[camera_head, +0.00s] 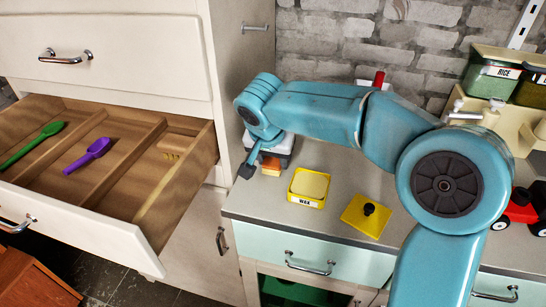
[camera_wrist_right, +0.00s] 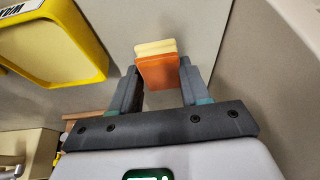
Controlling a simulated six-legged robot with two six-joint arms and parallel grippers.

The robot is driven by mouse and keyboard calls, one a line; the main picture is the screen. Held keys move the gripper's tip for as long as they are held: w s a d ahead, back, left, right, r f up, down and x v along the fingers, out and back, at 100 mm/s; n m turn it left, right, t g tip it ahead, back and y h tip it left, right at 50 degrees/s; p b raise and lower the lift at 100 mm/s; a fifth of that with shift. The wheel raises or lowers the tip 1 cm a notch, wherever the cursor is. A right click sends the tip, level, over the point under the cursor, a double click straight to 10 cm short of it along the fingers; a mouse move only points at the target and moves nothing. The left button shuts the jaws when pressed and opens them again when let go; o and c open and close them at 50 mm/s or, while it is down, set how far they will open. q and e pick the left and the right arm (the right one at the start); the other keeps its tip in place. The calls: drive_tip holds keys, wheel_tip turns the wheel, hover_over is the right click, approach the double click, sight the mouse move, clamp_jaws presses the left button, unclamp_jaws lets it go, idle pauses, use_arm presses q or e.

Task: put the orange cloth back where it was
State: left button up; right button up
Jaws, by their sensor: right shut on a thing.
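The orange cloth (camera_wrist_right: 157,72) is a small folded piece between the two fingers of my right gripper (camera_wrist_right: 158,75) in the right wrist view. A pale yellow layer (camera_wrist_right: 155,47) shows at its far edge. In the head view the orange cloth (camera_head: 271,163) shows as a small patch at my right gripper (camera_head: 266,171), above the back left of the grey counter (camera_head: 243,200). The gripper is shut on it. My arm hides part of the counter behind. I cannot tell whether the cloth touches the counter. My left gripper is not in view.
A yellow wax tin (camera_head: 309,187) stands open right of the gripper, with a yellow lid (camera_head: 366,215) beside it. An open drawer (camera_head: 95,235) at left holds a green spoon (camera_head: 33,143), a purple scoop (camera_head: 88,155) and a wooden brush (camera_head: 173,147). A red toy vehicle (camera_head: 524,207) is far right.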

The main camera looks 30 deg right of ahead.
drive_tip(key=shift+f, duration=0.2)
drive_tip(key=o, duration=1)
drive_tip(key=shift+r, duration=0.5)
drive_tip(key=p+v, duration=0.1)
drive_tip(key=v, duration=1)
drive_tip(key=shift+s+a+r, duration=0.1)
drive_tip(key=shift+a+r, duration=0.05)
drive_tip(key=shift+r, duration=0.05)
